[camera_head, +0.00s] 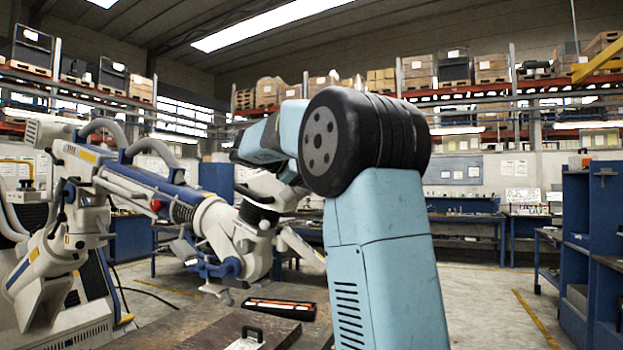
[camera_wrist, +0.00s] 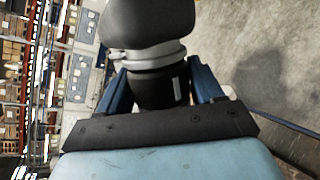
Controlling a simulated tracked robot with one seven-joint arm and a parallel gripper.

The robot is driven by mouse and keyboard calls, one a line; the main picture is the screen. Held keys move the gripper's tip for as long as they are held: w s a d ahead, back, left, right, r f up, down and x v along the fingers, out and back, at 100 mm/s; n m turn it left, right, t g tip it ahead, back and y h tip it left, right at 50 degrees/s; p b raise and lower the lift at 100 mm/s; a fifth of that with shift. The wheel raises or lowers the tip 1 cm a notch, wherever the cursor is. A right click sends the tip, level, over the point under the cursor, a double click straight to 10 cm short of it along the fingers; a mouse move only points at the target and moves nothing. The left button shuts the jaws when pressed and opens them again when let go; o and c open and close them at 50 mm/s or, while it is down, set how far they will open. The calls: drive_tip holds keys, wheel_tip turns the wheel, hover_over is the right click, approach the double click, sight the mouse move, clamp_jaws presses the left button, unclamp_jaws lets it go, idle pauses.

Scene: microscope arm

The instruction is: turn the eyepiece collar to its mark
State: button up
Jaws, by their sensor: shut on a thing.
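The eyepiece collar (camera_wrist: 152,94) is a dark ribbed-looking cylinder in the wrist view, with a short white line on its right side. Above it in the picture are a pale grey ring (camera_wrist: 150,55) and a rounded black eyepiece part (camera_wrist: 148,22). My gripper (camera_wrist: 163,86) has its two blue fingers on either side of the collar, shut on it. The fixed mark cannot be made out. In the head view the white and blue microscope arm (camera_head: 178,198) stands at left. My own arm largely hides the grasp there.
A dark bench top (camera_head: 190,328) lies in front, with a black tray (camera_head: 280,308) of slim tools and a plate with a black handle (camera_head: 250,336). A blue shelf unit (camera_head: 590,240) stands at right. Open floor lies between.

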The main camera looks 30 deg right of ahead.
drive_tip(key=o, duration=0.9)
drive_tip(key=shift+o, duration=0.2)
drive_tip(key=v, duration=1.3)
drive_tip(key=shift+a, duration=0.4)
drive_tip(key=s+a+f+m+t+y, duration=0.1)
drive_tip(key=s+a+f+m+y, duration=0.1)
drive_tip(key=s+f, duration=0.9)
drive_tip(key=s+a+f+m+t+y, duration=0.1)
drive_tip(key=s+a+f+m+y, duration=0.2)
drive_tip(key=s+f+y, duration=0.4)
drive_tip(key=s+a+f+m+t+y, duration=0.1)
drive_tip(key=s+f+m+y, duration=0.3)
drive_tip(key=s+f, duration=1)
drive_tip(key=shift+s+a+f+t+y, duration=0.3)
drive_tip(key=shift+s+a+f+y, duration=0.15)
drive_tip(key=shift+a+y, duration=0.2)
